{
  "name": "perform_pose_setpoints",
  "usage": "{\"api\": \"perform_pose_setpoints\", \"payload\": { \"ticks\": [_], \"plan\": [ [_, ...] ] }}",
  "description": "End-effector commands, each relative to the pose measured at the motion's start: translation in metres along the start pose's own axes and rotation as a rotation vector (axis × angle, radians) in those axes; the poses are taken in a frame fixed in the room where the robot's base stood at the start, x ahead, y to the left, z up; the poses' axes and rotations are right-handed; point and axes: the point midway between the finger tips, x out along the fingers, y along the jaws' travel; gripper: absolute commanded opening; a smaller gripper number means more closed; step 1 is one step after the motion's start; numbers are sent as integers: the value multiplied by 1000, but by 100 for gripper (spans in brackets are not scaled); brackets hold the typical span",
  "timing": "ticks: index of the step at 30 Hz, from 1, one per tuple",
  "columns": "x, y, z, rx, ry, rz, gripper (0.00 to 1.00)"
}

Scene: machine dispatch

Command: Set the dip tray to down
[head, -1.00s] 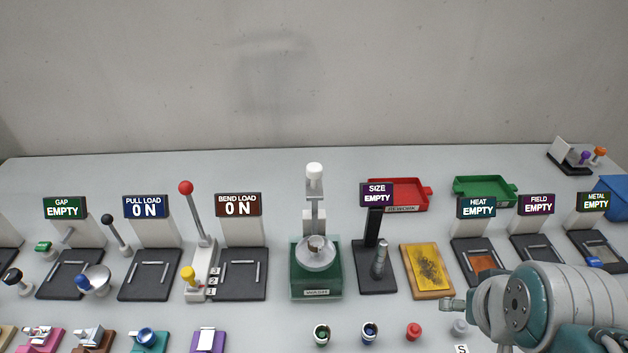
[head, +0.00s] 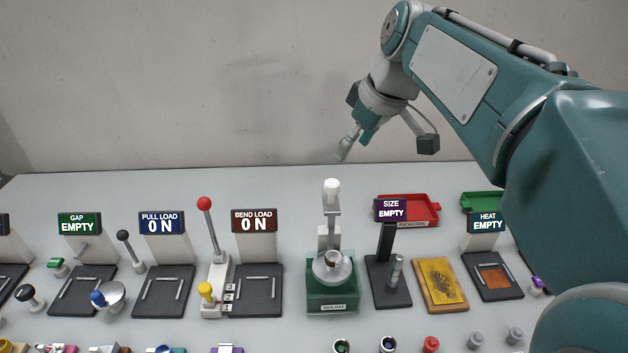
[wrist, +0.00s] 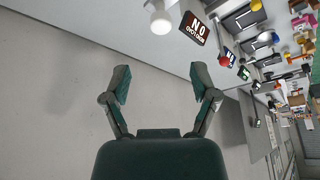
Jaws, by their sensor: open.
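The dip tray appears to be the green-based stand (head: 332,299) in the middle of the table, with a small label I cannot read. A round metal dish (head: 345,272) sits over its base and holds a small ring-shaped piece (head: 332,258). A grey upright behind it carries a white knob (head: 331,186) at its top. A white knob, probably the same one, shows in the wrist view (wrist: 160,24). My gripper (head: 345,148) is in the air above and behind the white knob. In the wrist view its two fingers (wrist: 160,84) are spread, with nothing between them.
A red-knobbed lever (head: 204,204) and the bend load display (head: 254,221) stand to the left. The size gauge (head: 390,210), a yellow pad (head: 440,284) and a red rework tray (head: 425,223) are to the right. Small pieces line the front. A bare wall is behind.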

Motion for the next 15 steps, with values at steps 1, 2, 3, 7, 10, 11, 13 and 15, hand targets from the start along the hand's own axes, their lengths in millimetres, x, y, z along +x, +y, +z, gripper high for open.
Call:
{"api": "perform_pose_setpoints", "payload": {
  "ticks": [1, 2, 3, 7, 10, 11, 13, 15],
  "plan": [
    [4, 0, 0, -1, -1, -2, 76],
    [8, -1, 0, -1, -2, -1, 76],
    [13, -2, -1, -1, -3, -2, 76],
    [37, -3, -2, 0, -4, -1, 76],
    [56, -4, -2, 0, -4, -1, 76],
    [62, -4, -2, 0, -5, -1, 76],
    [74, -3, -1, 1, -4, 0, 76],
    [85, -3, -1, 1, -4, 1, 76]
  ]
}}
